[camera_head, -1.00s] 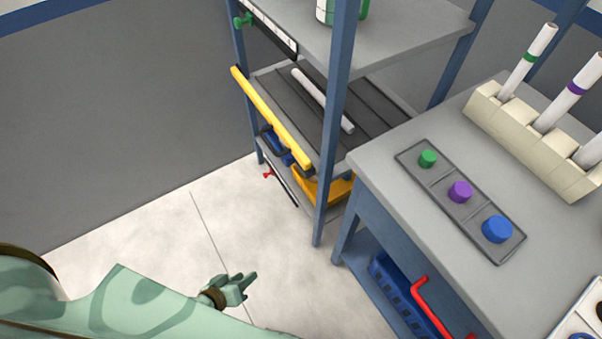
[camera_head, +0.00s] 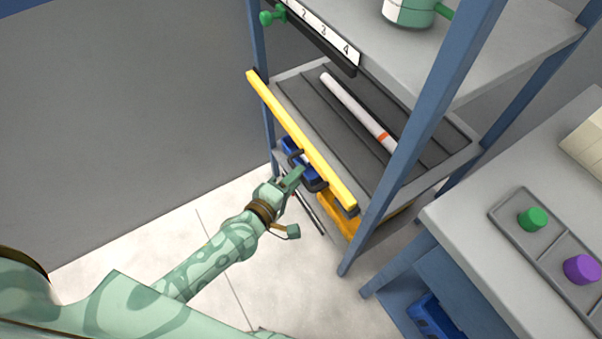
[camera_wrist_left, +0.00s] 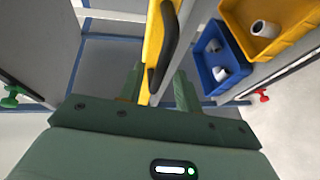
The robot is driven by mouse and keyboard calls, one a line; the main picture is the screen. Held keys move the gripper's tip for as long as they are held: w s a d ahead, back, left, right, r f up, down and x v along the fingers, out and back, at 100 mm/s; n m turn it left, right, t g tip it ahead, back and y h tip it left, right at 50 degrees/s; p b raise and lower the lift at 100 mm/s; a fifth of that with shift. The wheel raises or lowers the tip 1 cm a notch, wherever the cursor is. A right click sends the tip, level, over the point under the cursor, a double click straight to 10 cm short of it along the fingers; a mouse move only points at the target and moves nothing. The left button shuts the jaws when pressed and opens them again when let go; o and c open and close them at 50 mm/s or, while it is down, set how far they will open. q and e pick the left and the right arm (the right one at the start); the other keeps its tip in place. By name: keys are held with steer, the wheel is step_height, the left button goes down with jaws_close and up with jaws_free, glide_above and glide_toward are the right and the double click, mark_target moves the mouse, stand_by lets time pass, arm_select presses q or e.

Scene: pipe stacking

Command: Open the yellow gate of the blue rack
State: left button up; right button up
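The blue rack (camera_head: 425,115) stands upright in the head view. Its yellow gate (camera_head: 300,135) is a bar across the front edge of the grooved middle shelf, with a black handle (camera_head: 313,182) on its outer face. My left gripper (camera_head: 293,178) is at the gate's front, close to the handle. In the left wrist view the yellow gate (camera_wrist_left: 152,50) and its black handle (camera_wrist_left: 164,50) lie between the spread fingers of my left gripper (camera_wrist_left: 160,88). I cannot tell whether the fingers touch the handle. My right gripper is not in view.
A white pipe (camera_head: 355,108) with an orange band lies on the middle shelf. A green-white mug (camera_head: 408,12) stands above. Blue (camera_wrist_left: 218,65) and yellow (camera_wrist_left: 262,25) bins sit below the gate. A table with green (camera_head: 533,218) and purple (camera_head: 581,268) buttons stands at right.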

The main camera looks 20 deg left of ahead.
arm_select(q)
steer(key=shift+x, duration=1.15)
jaws_close()
